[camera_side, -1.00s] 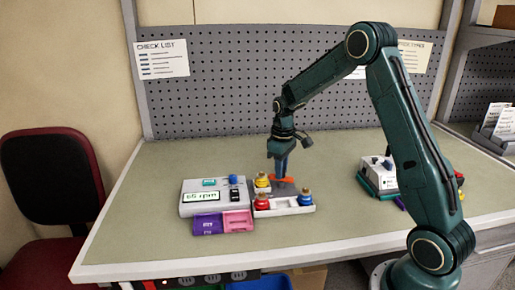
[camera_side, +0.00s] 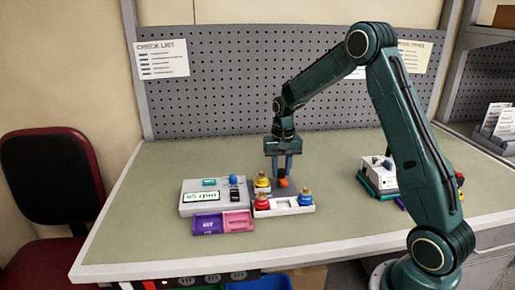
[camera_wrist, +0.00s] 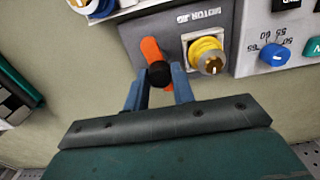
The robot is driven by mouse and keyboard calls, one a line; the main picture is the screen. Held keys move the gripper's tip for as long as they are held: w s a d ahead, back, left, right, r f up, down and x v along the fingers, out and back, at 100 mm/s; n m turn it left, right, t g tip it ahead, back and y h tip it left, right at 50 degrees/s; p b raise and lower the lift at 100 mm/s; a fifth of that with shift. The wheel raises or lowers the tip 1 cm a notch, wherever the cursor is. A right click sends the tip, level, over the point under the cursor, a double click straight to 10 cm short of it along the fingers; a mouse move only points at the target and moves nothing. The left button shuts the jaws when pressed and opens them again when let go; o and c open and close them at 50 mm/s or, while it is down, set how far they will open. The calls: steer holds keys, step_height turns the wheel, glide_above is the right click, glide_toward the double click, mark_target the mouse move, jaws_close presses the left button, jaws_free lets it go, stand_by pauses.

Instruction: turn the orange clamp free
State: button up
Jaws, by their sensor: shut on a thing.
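The orange clamp (camera_wrist: 150,47) is a lever with a dark round end, beside the plate lettered MOTOR JIG (camera_wrist: 178,28) in the wrist view. My gripper (camera_wrist: 160,73) has one blue finger on each side of the lever's dark end and is shut on it. In the side view the clamp (camera_side: 283,182) shows as a small orange end between the fingertips of my gripper (camera_side: 282,174), which points straight down. The fingers hide part of the clamp there.
A yellow knob (camera_wrist: 207,56) stands close to the right finger in the wrist view. Red (camera_side: 262,201) and blue (camera_side: 305,197) knobs sit on the white tray in front. The grey pump box (camera_side: 207,210) is to the left. The table behind my gripper is clear.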

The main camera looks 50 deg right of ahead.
mark_target(281, 170)
steer(key=shift+r+m, duration=0.1)
steer(key=shift+m, duration=0.9)
steer(key=o, duration=1)
step_height(281, 170, up, 14)
stand_by(0.3)
